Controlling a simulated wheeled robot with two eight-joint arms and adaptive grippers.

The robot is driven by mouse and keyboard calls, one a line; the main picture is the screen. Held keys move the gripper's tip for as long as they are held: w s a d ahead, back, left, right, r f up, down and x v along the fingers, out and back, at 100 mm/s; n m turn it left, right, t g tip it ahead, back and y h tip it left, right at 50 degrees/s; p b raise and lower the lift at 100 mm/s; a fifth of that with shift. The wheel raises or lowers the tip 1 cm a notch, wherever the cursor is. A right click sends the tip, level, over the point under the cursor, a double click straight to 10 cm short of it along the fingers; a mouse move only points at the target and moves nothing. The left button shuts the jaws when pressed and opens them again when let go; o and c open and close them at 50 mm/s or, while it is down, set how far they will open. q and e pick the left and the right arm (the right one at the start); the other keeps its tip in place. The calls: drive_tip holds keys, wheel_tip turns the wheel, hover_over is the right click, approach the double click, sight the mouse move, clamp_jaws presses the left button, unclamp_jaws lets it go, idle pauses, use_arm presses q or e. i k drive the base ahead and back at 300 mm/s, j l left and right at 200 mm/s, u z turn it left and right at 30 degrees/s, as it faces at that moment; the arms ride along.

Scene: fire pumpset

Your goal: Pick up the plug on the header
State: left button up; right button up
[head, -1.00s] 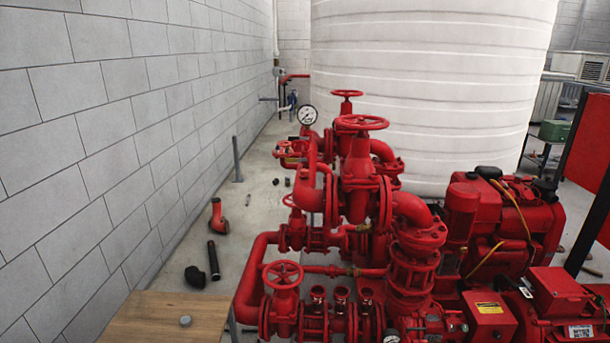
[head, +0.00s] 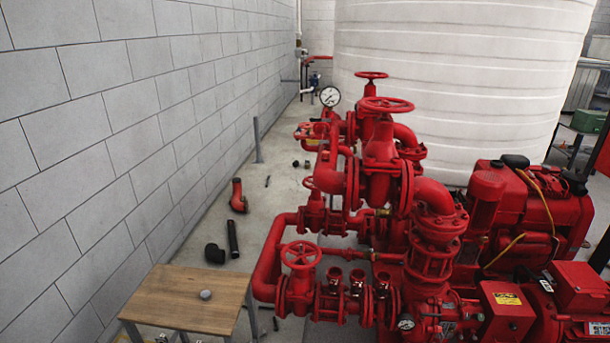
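The red header (head: 325,300) runs along the lower middle of the head view, with a red handwheel (head: 300,254) at its left end. Several short upright outlets (head: 357,278) stand on it. I cannot clearly make out a plug in any of them. A small grey round piece (head: 205,295) lies on the wooden table (head: 170,290) left of the header; I cannot tell whether it is a plug. Neither of my grippers shows.
The red pumpset with valves (head: 380,160) and engine (head: 510,215) fills the middle and right. A red elbow (head: 238,196), a black elbow (head: 214,254) and a dark pipe (head: 232,239) lie on the floor. A block wall (head: 90,150) bounds the left.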

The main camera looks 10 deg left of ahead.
sight(205, 295)
drive_tip(key=i+j+u, duration=0.35)
drive_tip(key=i+u, duration=0.3)
drive_tip(key=i, duration=0.3)
